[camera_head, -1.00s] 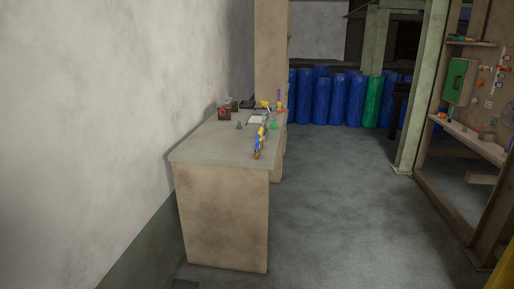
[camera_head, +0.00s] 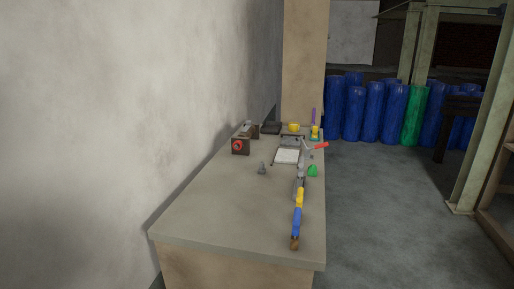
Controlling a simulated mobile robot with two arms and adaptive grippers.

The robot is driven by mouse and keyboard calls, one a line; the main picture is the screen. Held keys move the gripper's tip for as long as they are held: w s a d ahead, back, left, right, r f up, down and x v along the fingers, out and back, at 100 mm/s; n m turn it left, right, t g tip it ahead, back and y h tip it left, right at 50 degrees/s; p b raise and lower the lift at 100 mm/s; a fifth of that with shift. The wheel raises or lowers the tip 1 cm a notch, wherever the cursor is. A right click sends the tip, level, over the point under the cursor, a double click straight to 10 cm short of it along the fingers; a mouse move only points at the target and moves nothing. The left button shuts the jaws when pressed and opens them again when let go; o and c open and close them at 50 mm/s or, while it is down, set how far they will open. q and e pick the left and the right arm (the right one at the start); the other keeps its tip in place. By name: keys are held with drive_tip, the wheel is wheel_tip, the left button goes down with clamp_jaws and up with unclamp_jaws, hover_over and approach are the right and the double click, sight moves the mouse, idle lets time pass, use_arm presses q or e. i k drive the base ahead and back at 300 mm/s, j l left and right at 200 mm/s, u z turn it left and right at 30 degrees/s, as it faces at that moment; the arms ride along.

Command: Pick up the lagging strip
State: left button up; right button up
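No object in view can be told for certain as the lagging strip. A long narrow item in yellow, blue and brown (camera_head: 297,220) lies along the right side of the bench top (camera_head: 225,215), its brown end near the front edge. Neither of my grippers is in view.
The bench stands against the left wall. On it are a dark box with a red front (camera_head: 240,146), a white pad (camera_head: 287,156), a green item (camera_head: 313,171) and a small grey item (camera_head: 262,168). Blue drums (camera_head: 372,110) stand behind. The floor right of the bench is clear.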

sight(248, 124)
drive_tip(key=i, duration=0.45)
drive_tip(key=i+j+z, duration=0.15)
drive_tip(key=i, duration=0.35)
drive_tip(key=z, duration=2.1)
drive_tip(key=i+l+z, duration=0.2)
drive_tip(key=z, duration=0.15)
drive_tip(key=i+l+z, duration=0.15)
drive_tip(key=z, duration=0.25)
drive_tip(key=i+l+z, duration=0.1)
drive_tip(key=i+z, duration=0.25)
drive_tip(key=i+j+u, duration=0.2)
drive_tip(key=u, duration=0.3)
drive_tip(key=i+u, duration=0.65)
drive_tip(key=u, duration=0.3)
drive_tip(key=i+l+u, duration=0.1)
drive_tip(key=i+u, duration=0.2)
drive_tip(key=u, duration=0.15)
drive_tip(key=i+j+u, duration=0.25)
drive_tip(key=i, duration=0.65)
drive_tip(key=i+u, duration=0.25)
drive_tip(key=i, duration=0.6)
drive_tip(key=i+l, duration=0.15)
drive_tip(key=i, duration=0.45)
drive_tip(key=i+l, duration=0.1)
drive_tip(key=i, duration=0.5)
drive_tip(key=i+l, duration=0.15)
drive_tip(key=i, duration=0.45)
drive_tip(key=u, duration=2.25)
